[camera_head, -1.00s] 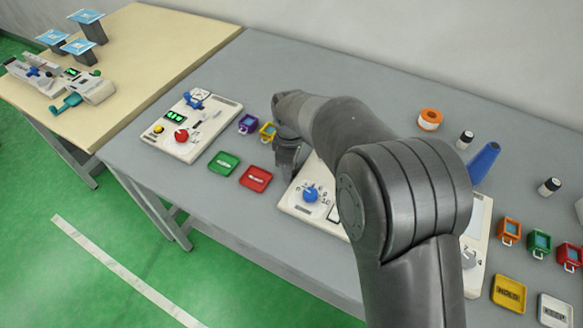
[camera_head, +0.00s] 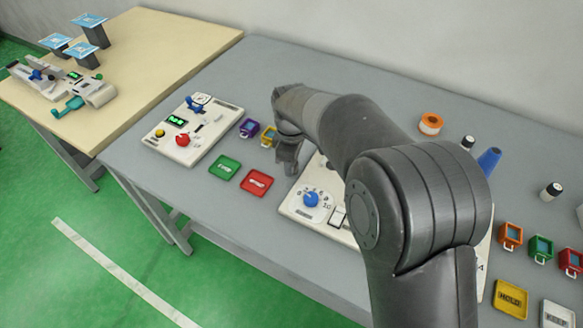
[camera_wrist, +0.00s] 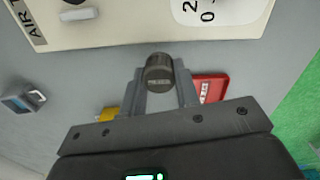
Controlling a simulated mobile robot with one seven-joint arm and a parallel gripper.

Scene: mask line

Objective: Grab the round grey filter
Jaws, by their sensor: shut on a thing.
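The round grey filter (camera_wrist: 159,72) is a short dark grey cylinder with a small light label on its side. In the wrist view it sits between the two fingertips of my gripper (camera_wrist: 161,82), which is shut on it. In the head view my gripper (camera_head: 287,157) hangs over the grey table, just left of a white panel with a blue knob. I cannot make out the filter in the head view, where my gripper and arm cover that area.
The white panel with a blue knob (camera_head: 311,199) is partly behind my arm. Green (camera_head: 224,168) and red (camera_head: 257,183) trays lie to the left, with purple (camera_head: 249,128) and yellow (camera_head: 268,137) holders nearby. An orange ring (camera_head: 431,123) and small bottles stand at right.

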